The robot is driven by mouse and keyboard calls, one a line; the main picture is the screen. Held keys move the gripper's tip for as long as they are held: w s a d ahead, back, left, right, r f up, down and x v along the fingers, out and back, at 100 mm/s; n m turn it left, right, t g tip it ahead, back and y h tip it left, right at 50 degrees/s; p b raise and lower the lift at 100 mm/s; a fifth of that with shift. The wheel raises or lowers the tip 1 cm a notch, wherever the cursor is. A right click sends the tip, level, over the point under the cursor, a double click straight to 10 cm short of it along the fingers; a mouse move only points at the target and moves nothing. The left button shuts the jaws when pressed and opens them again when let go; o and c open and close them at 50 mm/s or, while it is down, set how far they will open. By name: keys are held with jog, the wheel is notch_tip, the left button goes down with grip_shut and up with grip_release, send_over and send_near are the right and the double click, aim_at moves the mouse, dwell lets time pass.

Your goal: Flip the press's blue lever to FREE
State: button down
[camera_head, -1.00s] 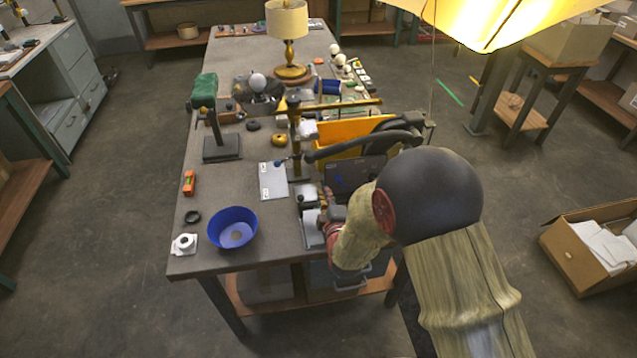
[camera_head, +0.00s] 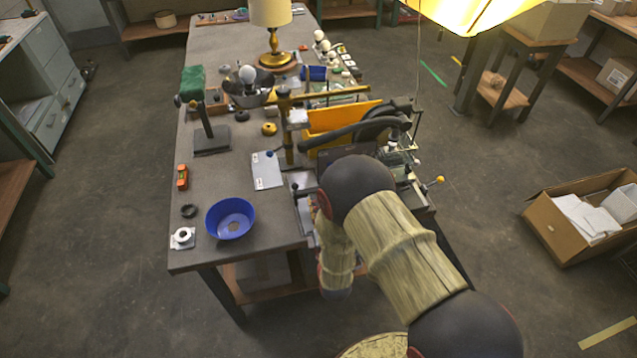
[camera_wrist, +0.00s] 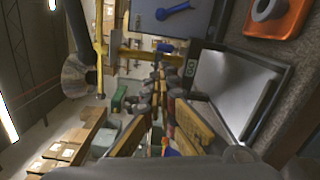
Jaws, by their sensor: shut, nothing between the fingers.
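In the wrist view a blue lever (camera_wrist: 174,11) lies on a flat grey-blue panel (camera_wrist: 195,22) at the top of the picture. Its round end is at the left and its arm slants up to the right. Any lettering for FREE cannot be read. My gripper (camera_wrist: 160,78) is shut and empty, its tips below the panel in the picture; contact with the lever does not show. A smaller blue piece (camera_wrist: 166,47) shows just beyond the tips. In the head view my arm hides the gripper and the lever; a dark panel (camera_head: 345,151) shows partly behind the arm.
A pale plate (camera_head: 267,171) and a blue bowl (camera_head: 231,218) lie left of my arm. A yellow bin (camera_head: 340,117) and a dark curved bar (camera_head: 350,129) stand just beyond it. In the wrist view an orange part (camera_wrist: 277,14) is at upper right.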

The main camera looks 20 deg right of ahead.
jog(key=w, duration=0.6)
jog(key=w+b, duration=0.1)
jog(key=w, duration=0.2)
jog(key=shift+d, duration=0.25)
jog(key=shift+w+d+r, duration=0.15)
jog(key=shift+w+d, duration=0.1)
jog(key=shift+d, duration=0.4)
jog(key=shift+w+d+r, duration=0.15)
jog(key=shift+w+d, duration=0.1)
jog(key=shift+d, duration=0.4)
jog(key=shift+w+d+r, duration=0.15)
jog(key=shift+w+d, duration=0.1)
jog(key=shift+d, duration=0.4)
jog(key=shift+w+b, duration=0.15)
jog(key=shift+b, duration=0.2)
